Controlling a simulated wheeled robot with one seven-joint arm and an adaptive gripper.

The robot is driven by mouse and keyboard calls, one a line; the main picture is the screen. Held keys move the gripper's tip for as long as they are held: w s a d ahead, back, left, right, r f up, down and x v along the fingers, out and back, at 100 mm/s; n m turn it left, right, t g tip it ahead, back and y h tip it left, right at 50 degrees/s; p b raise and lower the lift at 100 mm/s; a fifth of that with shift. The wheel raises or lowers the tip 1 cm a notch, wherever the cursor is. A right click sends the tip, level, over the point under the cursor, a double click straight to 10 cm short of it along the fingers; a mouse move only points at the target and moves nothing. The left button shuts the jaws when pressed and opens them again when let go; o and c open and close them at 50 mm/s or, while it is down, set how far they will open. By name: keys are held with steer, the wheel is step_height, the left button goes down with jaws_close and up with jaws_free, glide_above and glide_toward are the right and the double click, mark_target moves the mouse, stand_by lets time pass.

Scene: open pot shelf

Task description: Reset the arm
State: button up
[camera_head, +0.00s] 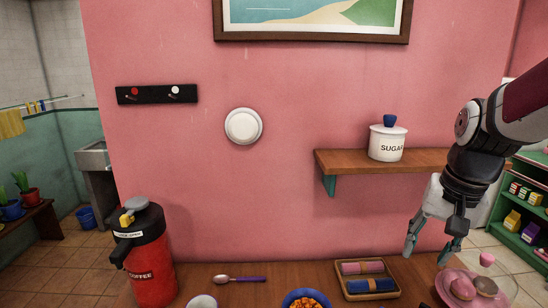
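My gripper (428,246) hangs at the right of the head view, fingers pointing down. Its two fingers are spread apart with nothing visible between them. It is in front of the wall shelf's lower right side and above the table's right part. My arm comes in from the right edge. A white sugar pot (387,143) with a blue knob on its lid stands upright on the wooden wall shelf (340,160), left of my arm and apart from it.
The wooden table (240,293) bears a red coffee flask (148,255), a purple-handled spoon (238,279), a bowl of orange food (306,299), a tray with rolled cloths (343,285) and a pink plate (447,288) under a clear cover, below my gripper. The pink wall stands behind.

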steer(key=s+a+r+n+t, duration=0.1)
steer(key=s+a+r+n, duration=0.1)
steer(key=s, duration=0.5)
steer(key=s+a+r+n+t, duration=0.2)
steer(key=s+a+r+n, duration=0.1)
steer(key=s+a, duration=0.4)
steer(key=shift+s+n, duration=0.4)
steer(key=shift+n, duration=0.2)
steer(key=shift+a, duration=0.1)
